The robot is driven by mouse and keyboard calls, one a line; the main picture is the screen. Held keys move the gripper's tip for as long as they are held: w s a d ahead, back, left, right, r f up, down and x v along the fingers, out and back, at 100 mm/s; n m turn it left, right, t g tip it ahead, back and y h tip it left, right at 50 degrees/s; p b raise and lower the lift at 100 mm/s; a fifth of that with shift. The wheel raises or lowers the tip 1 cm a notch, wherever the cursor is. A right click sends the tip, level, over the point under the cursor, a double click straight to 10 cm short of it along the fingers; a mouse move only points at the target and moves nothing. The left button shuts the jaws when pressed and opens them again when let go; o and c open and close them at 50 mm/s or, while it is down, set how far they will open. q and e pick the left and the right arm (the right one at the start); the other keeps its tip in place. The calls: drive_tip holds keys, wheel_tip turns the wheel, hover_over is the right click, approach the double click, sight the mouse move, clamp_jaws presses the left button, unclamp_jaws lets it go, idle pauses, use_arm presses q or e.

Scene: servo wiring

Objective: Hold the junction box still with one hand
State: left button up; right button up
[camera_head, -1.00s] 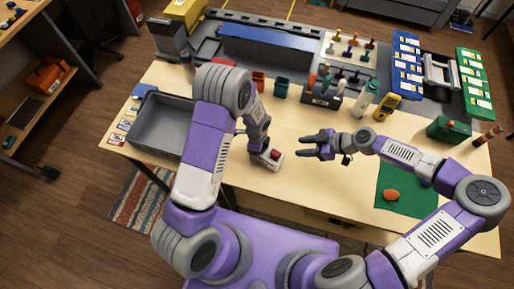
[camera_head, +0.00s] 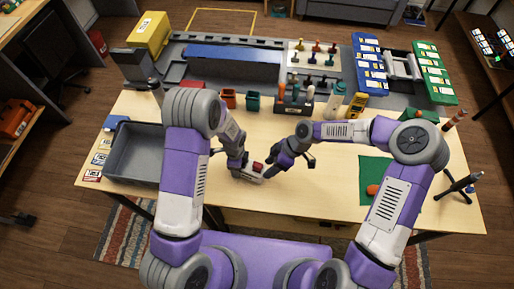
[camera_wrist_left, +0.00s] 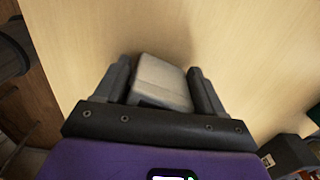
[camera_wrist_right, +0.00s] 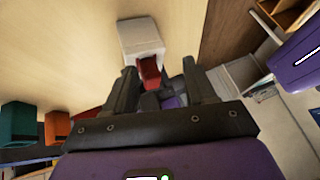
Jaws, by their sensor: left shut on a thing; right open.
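The junction box (camera_head: 248,175) is a small light-grey box with a red part (camera_head: 258,166) on it, near the front of the table. My left gripper (camera_wrist_left: 163,72) is shut on the box, whose pale body (camera_wrist_left: 160,80) lies between its fingers in the left wrist view. My right gripper (camera_head: 268,172) is open just right of the box. In the right wrist view, the white box (camera_wrist_right: 141,36) and its red part (camera_wrist_right: 150,71) lie just ahead of and between the open fingers (camera_wrist_right: 160,75). I cannot tell whether they touch the red part.
A grey bin (camera_head: 132,150) stands at the left. Orange and teal cups (camera_head: 253,101), a tool holder (camera_head: 294,101) and a yellow meter (camera_head: 356,104) line the back. A green mat (camera_head: 374,172) with an orange object lies right. The front middle is mostly clear.

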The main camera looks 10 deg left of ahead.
drive_tip(key=h, duration=0.2)
wheel_tip(320, 180, up, 9)
drive_tip(key=m+t+h, duration=0.2)
drive_tip(key=h, duration=0.2)
hover_over(258, 165)
wheel_tip(258, 165, down, 12)
drive_tip(key=shift+r, duration=0.25)
clamp_jaws()
drive_tip(key=shift+a, duration=0.1)
idle(0.4)
drive_tip(key=shift+r, duration=1.6)
drive_tip(key=shift+r, duration=1.95)
